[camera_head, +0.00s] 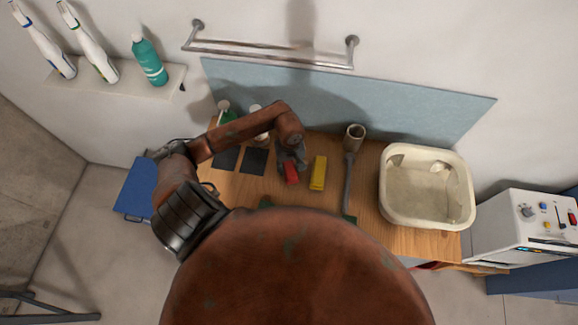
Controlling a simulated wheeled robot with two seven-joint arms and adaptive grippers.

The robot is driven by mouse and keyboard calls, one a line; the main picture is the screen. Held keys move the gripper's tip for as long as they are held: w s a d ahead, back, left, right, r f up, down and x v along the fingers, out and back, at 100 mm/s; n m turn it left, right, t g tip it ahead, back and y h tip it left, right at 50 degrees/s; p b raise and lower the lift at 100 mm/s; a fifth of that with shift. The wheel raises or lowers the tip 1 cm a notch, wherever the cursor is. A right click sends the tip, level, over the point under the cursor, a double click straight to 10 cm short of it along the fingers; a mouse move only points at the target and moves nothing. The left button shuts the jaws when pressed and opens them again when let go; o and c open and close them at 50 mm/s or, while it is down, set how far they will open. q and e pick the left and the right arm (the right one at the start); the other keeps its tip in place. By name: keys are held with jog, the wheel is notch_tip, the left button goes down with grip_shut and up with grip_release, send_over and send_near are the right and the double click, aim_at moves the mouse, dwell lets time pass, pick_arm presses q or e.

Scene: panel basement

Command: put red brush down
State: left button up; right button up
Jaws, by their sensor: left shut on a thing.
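The red brush (291,172) is at the wooden counter, in front of the wall and left of a yellow block-shaped thing (318,173). My left gripper (291,160) reaches in from the left and is shut on the red brush from above. The gripper hides the brush's far end. I cannot tell whether the brush touches the counter (365,205) or is held just above it. My right gripper is not in view.
Two dark squares (254,161) and small bottles (224,110) are to the left on the counter. A grey tool (348,180) with a cup-shaped end and a cream basin (428,228) are to the right. A wall rail (270,52) hangs above.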

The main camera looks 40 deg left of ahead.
aim_at(290, 167)
pick_arm(q)
jog(key=shift+f, duration=0.2)
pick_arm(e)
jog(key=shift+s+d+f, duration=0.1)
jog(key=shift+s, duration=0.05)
pick_arm(q)
jog(key=shift+f+b, duration=0.1)
jog(key=shift+b, duration=0.25)
jog(key=o, duration=1.2)
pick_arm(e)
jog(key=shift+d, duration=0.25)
pick_arm(q)
jog(key=shift+r+p, duration=0.3)
jog(key=shift+p, duration=0.1)
notch_tip(290, 167, up, 10)
jog(key=b, duration=0.2)
jog(key=shift+r+b, duration=0.25)
jog(key=shift+b, duration=0.15)
jog(key=shift+r, duration=0.65)
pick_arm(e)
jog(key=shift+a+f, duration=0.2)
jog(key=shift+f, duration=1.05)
